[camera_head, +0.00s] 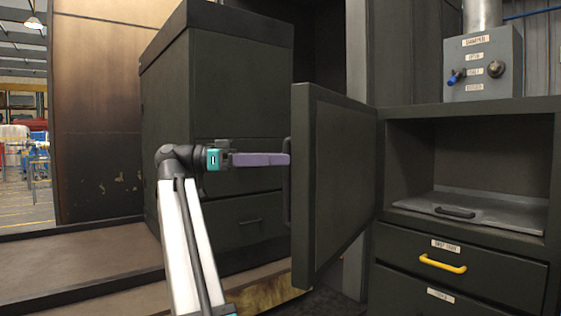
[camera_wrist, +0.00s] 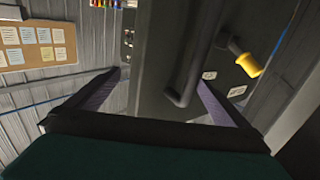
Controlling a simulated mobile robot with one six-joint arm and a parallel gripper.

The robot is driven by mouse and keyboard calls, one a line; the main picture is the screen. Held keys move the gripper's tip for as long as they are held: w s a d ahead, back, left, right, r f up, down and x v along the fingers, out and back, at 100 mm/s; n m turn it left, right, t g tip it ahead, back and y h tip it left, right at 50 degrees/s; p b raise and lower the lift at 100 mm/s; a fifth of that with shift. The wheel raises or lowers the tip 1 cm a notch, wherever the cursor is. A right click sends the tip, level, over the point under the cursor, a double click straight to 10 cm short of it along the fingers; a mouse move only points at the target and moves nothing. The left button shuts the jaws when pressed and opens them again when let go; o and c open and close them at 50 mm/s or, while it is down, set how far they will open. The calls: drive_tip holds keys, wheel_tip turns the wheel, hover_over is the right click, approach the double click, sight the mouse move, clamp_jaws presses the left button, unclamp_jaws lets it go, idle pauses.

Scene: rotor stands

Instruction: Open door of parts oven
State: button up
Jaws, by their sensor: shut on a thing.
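The parts oven's dark door (camera_head: 340,190) stands well open, swung out from its hinge side at the left of the oven opening. Its dark bar handle (camera_head: 287,190) is on the door's outer face near the free edge. My gripper (camera_head: 286,160), with purple fingers, is shut on the handle from the left. In the wrist view, the handle (camera_wrist: 195,60) shows at the fingertips of my gripper (camera_wrist: 163,82). The oven's inside (camera_head: 470,150) is exposed, with a grey metal tray (camera_head: 500,208) on its floor.
Below the opening are drawers, the upper one with a yellow handle (camera_head: 443,264). A grey control box (camera_head: 482,65) with a blue lever sits on top. A large dark cabinet (camera_head: 225,90) stands behind my gripper.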

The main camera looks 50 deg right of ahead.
drive_tip(key=shift+w+a+r, duration=0.2)
drive_tip(key=shift+a+r, duration=0.05)
drive_tip(key=shift+a, duration=0.3)
drive_tip(key=shift+c, duration=0.4)
drive_tip(key=shift+w+a+r, duration=0.15)
drive_tip(key=shift+a, duration=0.15)
drive_tip(key=c, duration=1.1)
drive_tip(key=w+d+b, duration=0.1)
drive_tip(key=w+b, duration=0.1)
drive_tip(key=w, duration=1.1)
drive_tip(key=shift+w+d+f+b, duration=0.15)
drive_tip(key=shift+d+f+b, duration=0.15)
drive_tip(key=shift+d, duration=0.1)
drive_tip(key=shift+r, duration=0.1)
drive_tip(key=shift+c, duration=0.2)
